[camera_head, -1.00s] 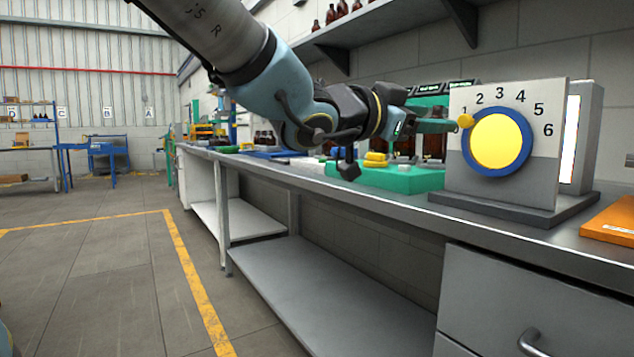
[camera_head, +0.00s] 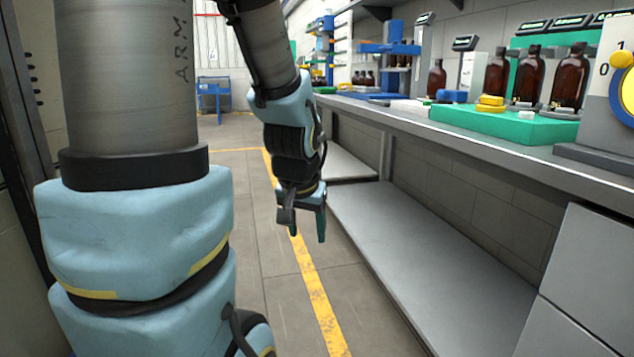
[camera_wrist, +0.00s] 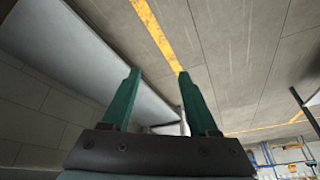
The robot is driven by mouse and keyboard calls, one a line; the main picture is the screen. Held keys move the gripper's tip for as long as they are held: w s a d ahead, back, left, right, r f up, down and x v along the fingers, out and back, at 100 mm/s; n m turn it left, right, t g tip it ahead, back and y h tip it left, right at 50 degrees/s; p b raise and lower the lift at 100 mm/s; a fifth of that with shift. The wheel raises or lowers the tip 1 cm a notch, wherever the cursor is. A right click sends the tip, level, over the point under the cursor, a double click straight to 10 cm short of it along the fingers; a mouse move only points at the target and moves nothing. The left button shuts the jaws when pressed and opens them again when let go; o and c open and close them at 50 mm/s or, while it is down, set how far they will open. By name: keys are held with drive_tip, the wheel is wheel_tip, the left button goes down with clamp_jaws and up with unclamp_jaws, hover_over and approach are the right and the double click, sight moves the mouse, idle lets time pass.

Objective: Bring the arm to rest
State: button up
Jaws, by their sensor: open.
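My gripper (camera_head: 305,225) hangs pointing down over the floor, left of the workbench (camera_head: 400,118) and clear of it. In the wrist view its two green fingers (camera_wrist: 156,90) are apart with nothing between them. My arm is folded close to the camera, and its links fill the left of the head view.
Several amber bottles (camera_head: 526,76) stand behind the green tray (camera_head: 510,126) on the bench. The dial (camera_head: 622,88) is cut by the right edge. A lower shelf (camera_head: 400,245) lies right of my gripper. Floor with a yellow line (camera_head: 310,285) is open below.

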drive_tip(key=s+a+f+n+g, duration=0.2)
drive_tip(key=s+a+f+g, duration=0.1)
drive_tip(key=s+a+f, duration=0.15)
wheel_tip(320, 180, up, 25)
drive_tip(key=s+p, duration=0.1)
drive_tip(key=p, duration=2.3)
drive_tip(key=shift+f+y, duration=0.15)
drive_tip(key=shift+y, duration=0.15)
drive_tip(key=shift+a, duration=0.1)
